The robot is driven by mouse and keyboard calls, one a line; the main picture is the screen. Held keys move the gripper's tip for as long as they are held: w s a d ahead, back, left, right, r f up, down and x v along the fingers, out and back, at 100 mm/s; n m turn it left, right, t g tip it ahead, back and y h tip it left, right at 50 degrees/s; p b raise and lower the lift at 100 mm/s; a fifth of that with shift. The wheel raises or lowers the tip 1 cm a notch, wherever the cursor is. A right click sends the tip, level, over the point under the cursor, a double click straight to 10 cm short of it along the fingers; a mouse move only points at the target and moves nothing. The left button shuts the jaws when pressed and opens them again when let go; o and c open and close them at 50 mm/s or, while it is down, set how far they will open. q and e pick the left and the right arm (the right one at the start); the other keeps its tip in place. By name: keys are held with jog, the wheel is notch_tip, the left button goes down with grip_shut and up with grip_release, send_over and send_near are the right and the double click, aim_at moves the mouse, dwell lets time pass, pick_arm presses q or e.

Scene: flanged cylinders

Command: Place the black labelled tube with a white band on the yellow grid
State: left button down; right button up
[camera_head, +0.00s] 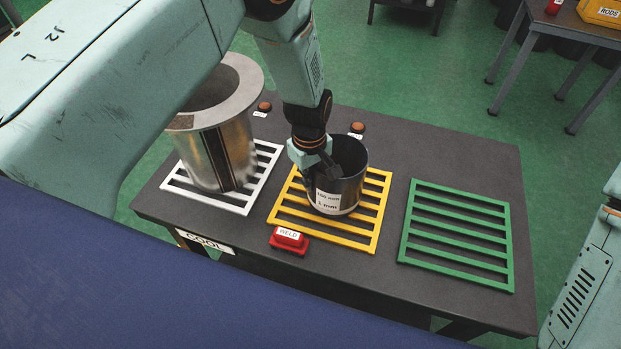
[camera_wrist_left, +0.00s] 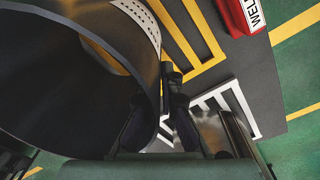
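The black tube (camera_head: 352,158), with a white band and printed label, stands upright on the yellow grid (camera_head: 373,217). Its open rim and dark inside fill the left of the left wrist view (camera_wrist_left: 70,75). My left gripper (camera_head: 322,174) is at the tube's left rim, one finger inside the wall and the other outside. The fingers look spread, with the wall between them; close up (camera_wrist_left: 158,105), contact with the wall is hard to tell. My right gripper is not in view.
A large flanged metal cylinder (camera_head: 205,145) stands on the white grid (camera_head: 233,202), close left of my left arm. The green grid (camera_head: 455,250) at right is empty. A red WELD button (camera_head: 289,241) sits at the front, and two small brown buttons (camera_head: 357,128) (camera_head: 265,106) behind.

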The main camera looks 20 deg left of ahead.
pick_arm(q)
jog(key=shift+w, duration=0.25)
jog(key=c, duration=2.1)
grip_release()
jog(key=shift+f, duration=0.1)
jog(key=o, duration=0.6)
jog(key=shift+s+r, duration=0.25)
jog(key=shift+s, duration=0.15)
jog(key=shift+w+f, duration=0.15)
jog(key=shift+w, duration=0.15)
notch_tip(320, 180, up, 12)
jog(key=f, duration=0.1)
jog(key=s+a+f+m, duration=0.3)
jog(key=s+f, duration=0.3)
jog(key=s, duration=0.2)
jog(key=s+a+f+m, duration=0.2)
jog(key=s+a+f, duration=0.1)
jog(key=s+f, duration=0.5)
jog(key=s+m, duration=0.1)
jog(key=s, duration=0.4)
jog(key=s+m, duration=0.2)
jog(key=s, duration=0.4)
jog(key=s+m, duration=0.2)
jog(key=s, duration=0.3)
jog(key=shift+s+a+f, duration=0.2)
jog(key=shift+s+a, duration=0.05)
jog(key=shift+s, duration=0.1)
